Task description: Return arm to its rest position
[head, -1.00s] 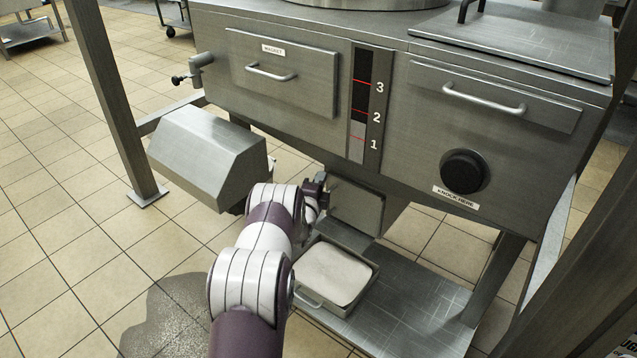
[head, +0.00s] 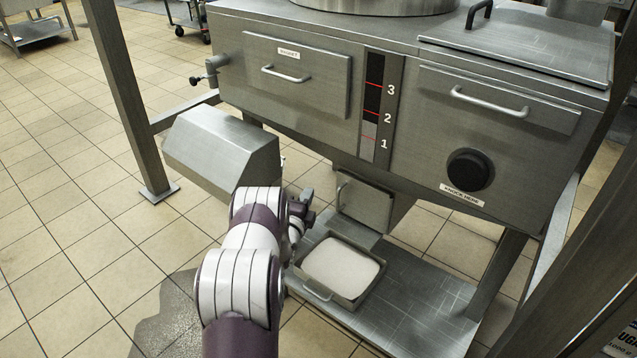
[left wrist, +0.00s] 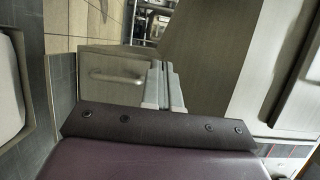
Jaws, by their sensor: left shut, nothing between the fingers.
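My left arm, white and purple, comes in from the bottom of the head view. Its left gripper (head: 306,203) is partly hidden by my own wrist and sits left of the small steel flap (head: 365,203) under the machine. In the left wrist view the two grey fingertips (left wrist: 163,88) are together with nothing between them. A handled steel panel (left wrist: 108,78), apparently the same flap, lies beyond them; I see no grip on its handle. My right gripper is in neither view.
A steel tray (head: 325,298) of white material stands on the low shelf (head: 420,297), just right of my left wrist. The hopper machine (head: 420,145) rises above. A steel box (head: 222,150) juts out at left, and a post (head: 128,100) stands beyond it. A wet patch (head: 170,318) darkens the tiles.

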